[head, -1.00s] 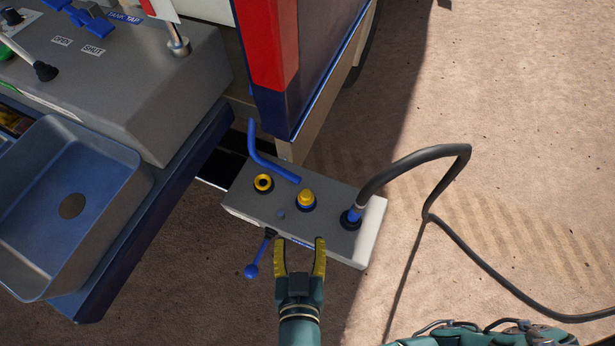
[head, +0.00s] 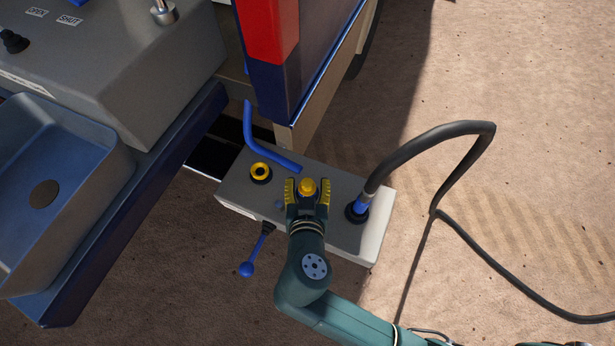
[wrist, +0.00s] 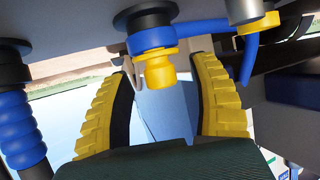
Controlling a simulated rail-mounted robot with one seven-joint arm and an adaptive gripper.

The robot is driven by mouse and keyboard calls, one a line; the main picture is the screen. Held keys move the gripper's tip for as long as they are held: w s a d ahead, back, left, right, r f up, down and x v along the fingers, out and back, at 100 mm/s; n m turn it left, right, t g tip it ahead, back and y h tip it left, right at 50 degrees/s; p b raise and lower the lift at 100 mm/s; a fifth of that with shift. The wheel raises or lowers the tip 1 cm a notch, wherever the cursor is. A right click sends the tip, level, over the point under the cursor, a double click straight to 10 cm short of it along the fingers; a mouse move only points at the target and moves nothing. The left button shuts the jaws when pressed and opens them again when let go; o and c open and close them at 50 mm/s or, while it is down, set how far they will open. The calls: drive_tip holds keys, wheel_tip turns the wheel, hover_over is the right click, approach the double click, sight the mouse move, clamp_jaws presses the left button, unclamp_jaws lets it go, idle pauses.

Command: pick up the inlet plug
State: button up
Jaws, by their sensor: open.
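The inlet plug, which I take to be the stepped yellow knob (head: 307,188), stands on the middle of the grey box (head: 346,233). In the wrist view the yellow plug (wrist: 158,70) has a blue collar at its base. My gripper (head: 307,184) is over the box with its yellow fingers open, one on each side of the plug. In the wrist view a gap shows between the plug and each finger of my gripper (wrist: 162,70). I cannot tell exactly how deep the plug sits between the fingers.
A yellow-ringed port (head: 260,171) and a bent blue pipe (head: 268,146) are left of the plug. A black hose (head: 440,135) with a blue end joins the box on the right. A blue-knobbed lever (head: 247,268) sticks out in front. A red and blue panel (head: 285,70) stands behind.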

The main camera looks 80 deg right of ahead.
drive_tip(key=shift+w+d+f, duration=0.1)
drive_tip(key=shift+w+d, duration=0.1)
drive_tip(key=shift+d, duration=0.25)
drive_tip(key=shift+s+a, duration=0.1)
drive_tip(key=c, duration=1.1)
